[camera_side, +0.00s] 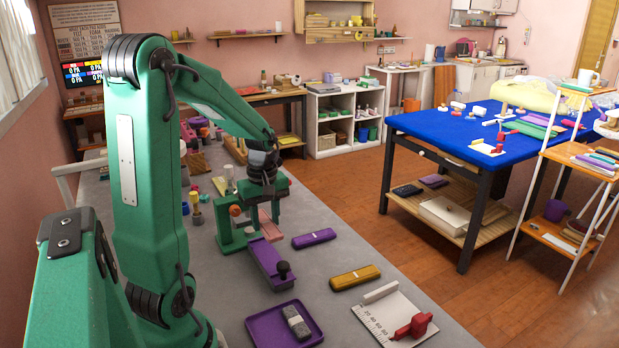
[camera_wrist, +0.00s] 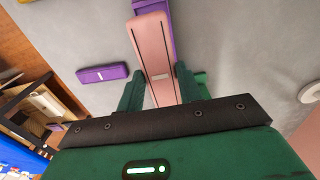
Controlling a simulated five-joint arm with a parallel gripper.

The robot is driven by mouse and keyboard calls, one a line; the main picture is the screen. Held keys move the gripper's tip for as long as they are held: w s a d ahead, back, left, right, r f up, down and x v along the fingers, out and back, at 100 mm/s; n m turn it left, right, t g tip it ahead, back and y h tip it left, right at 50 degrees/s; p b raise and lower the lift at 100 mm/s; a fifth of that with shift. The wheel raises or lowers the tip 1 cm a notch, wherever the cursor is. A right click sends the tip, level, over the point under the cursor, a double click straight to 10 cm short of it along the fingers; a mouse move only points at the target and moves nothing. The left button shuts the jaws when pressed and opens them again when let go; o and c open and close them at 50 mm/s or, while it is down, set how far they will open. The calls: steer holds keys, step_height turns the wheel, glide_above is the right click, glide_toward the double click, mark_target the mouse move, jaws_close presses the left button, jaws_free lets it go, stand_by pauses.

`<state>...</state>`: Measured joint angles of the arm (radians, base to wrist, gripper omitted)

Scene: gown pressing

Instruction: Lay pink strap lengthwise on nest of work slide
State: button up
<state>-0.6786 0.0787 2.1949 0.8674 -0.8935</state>
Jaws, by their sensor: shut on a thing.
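The purple work slide (camera_side: 268,257), with a black knob, extends from a green press frame (camera_side: 228,228). In the wrist view the slide (camera_wrist: 167,14) shows partly behind the strap, running roughly the same way. I cannot tell whether strap and slide touch.
A purple tray (camera_side: 262,332) with a grey block and a white scale board (camera_side: 372,323) with a red clamp are in front. Grey bench between them is clear.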

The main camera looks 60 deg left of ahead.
glide_above(268, 256)
steer(key=shift+f, duration=3.35)
steer(key=shift+f, duration=1.05)
steer(key=o, duration=1.1)
steer(key=shift+c, duration=0.2)
steer(key=shift+r, duration=0.1)
steer(key=shift+r, duration=3.85)
steer(key=shift+d, duration=0.1)
